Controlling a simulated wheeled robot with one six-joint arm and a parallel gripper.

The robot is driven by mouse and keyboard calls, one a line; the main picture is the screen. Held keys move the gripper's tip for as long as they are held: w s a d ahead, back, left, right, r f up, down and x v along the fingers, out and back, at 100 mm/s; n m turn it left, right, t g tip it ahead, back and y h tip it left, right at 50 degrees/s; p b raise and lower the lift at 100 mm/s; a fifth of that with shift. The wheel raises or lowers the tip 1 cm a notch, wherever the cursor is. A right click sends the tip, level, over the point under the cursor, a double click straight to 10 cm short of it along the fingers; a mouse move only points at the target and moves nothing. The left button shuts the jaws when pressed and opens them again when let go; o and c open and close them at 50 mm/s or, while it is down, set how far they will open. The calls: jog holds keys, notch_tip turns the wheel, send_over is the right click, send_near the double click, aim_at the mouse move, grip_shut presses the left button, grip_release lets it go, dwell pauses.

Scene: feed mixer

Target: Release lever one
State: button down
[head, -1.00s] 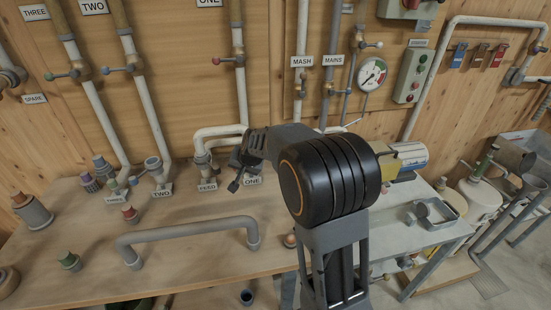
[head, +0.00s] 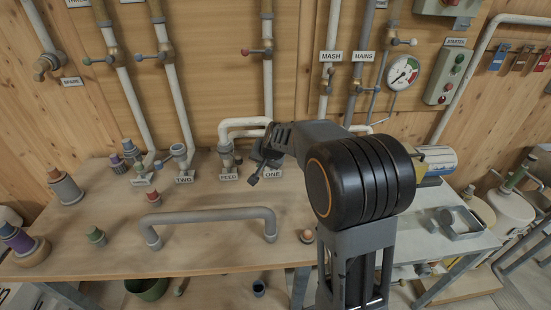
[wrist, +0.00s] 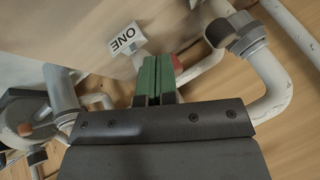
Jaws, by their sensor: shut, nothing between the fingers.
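My gripper (wrist: 158,62) shows its two green fingers closed together and empty in the wrist view. The ONE label (wrist: 127,38), upside down there, stands just beyond and left of the fingertips. A small red piece (wrist: 177,62) shows right beside the fingers; I cannot tell whether they touch it. In the head view the ONE label (head: 272,173) is on the bench, with my gripper's dark body above it, hiding the fitting there and the fingertips. On the wall above, a valve lever with a red knob (head: 246,52) sticks out left from a vertical pipe.
The FEED pipe (head: 243,123) bends close left of my gripper. The TWO fitting (head: 179,155) stands further left. Several coloured plugs stand at the left.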

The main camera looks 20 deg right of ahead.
jog(key=s+a+v, duration=0.1)
jog(key=v, duration=1)
jog(key=shift+s+a+b, duration=0.3)
jog(key=shift+s+a, duration=0.15)
jog(key=shift+a, duration=0.05)
jog(key=s+f+n+g+h, duration=0.1)
jog(key=s+f+n, duration=0.2)
jog(key=s, duration=0.6)
jog(key=s+f+n+g, duration=0.2)
jog(key=s+f+n, duration=0.1)
jog(key=s, duration=0.7)
jog(key=shift+s+a+f+h, duration=0.2)
jog(key=shift+a+f+h, duration=0.15)
jog(key=shift+f, duration=0.55)
jog(key=shift+d, duration=0.15)
